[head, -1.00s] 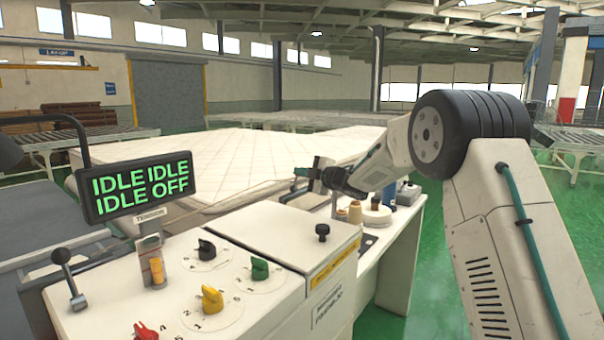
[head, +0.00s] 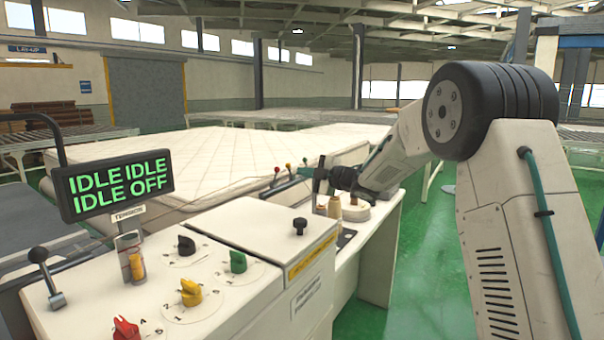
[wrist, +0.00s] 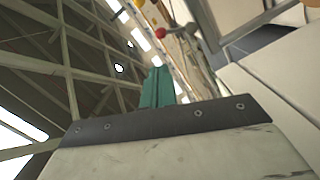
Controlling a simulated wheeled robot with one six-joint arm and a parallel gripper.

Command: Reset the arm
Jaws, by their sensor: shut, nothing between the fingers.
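My arm rises at the right of the head view and bends over toward the middle. My gripper (head: 318,175) is at its end, above the small side table and beside the control console (head: 262,235). Its teal fingers are together and hold nothing; they also show in the wrist view (wrist: 158,88), pointing away from the grey wrist plate. The fingertips are small and partly dark in the head view.
A display (head: 115,186) reads IDLE IDLE IDLE OFF. The console carries a yellow knob (head: 191,292), a green knob (head: 238,261) and a lever (head: 45,275). Thread cones (head: 334,206) stand under my gripper. A quilted mattress (head: 215,160) lies behind. Green floor is open at right.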

